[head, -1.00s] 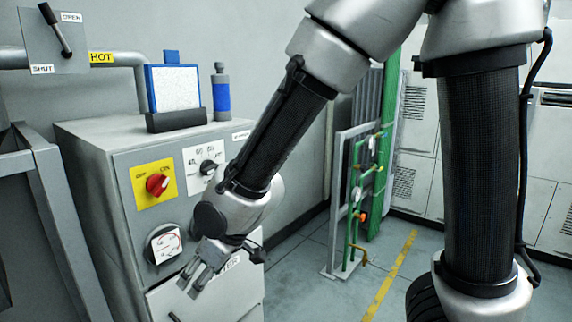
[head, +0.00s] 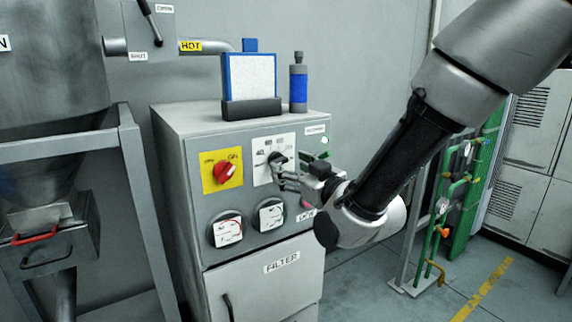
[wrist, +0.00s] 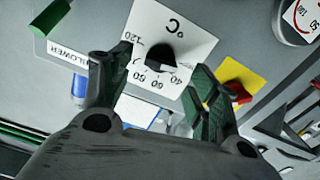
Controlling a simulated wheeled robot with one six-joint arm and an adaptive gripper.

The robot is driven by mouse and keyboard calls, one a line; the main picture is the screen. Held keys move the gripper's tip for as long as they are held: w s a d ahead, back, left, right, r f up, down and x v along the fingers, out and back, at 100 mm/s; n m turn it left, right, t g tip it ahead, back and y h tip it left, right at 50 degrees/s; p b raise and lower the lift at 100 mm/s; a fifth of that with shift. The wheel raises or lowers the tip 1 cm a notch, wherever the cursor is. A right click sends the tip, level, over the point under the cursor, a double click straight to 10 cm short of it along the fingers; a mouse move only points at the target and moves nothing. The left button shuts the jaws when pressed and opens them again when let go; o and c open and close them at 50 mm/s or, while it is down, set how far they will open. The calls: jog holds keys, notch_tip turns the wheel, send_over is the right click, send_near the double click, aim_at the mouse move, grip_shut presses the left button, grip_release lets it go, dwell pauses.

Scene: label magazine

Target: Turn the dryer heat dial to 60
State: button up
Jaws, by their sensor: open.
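The dryer's heat dial (head: 277,158) is a black knob on a white plate with number marks, on the grey dryer front. In the wrist view the dial (wrist: 158,57) shows upside down with °C, 120, 60 and 40 marks around it; its exact setting is hard to read. My gripper (head: 280,174) is open in front of the plate, close to the dial. In the wrist view the dial shows between the two fingers of my gripper (wrist: 160,64), with a gap on each side. I cannot tell how far the fingertips are from the panel.
A red knob on a yellow plate (head: 222,172) is left of the dial. Two round gauges (head: 227,229) (head: 271,214) sit below. A framed white panel (head: 249,78) and a blue-banded cylinder (head: 298,88) stand on top.

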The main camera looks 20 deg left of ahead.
aim_at(282, 163)
jog(key=x, duration=0.4)
jog(key=shift+a, duration=0.15)
jog(key=c, duration=1)
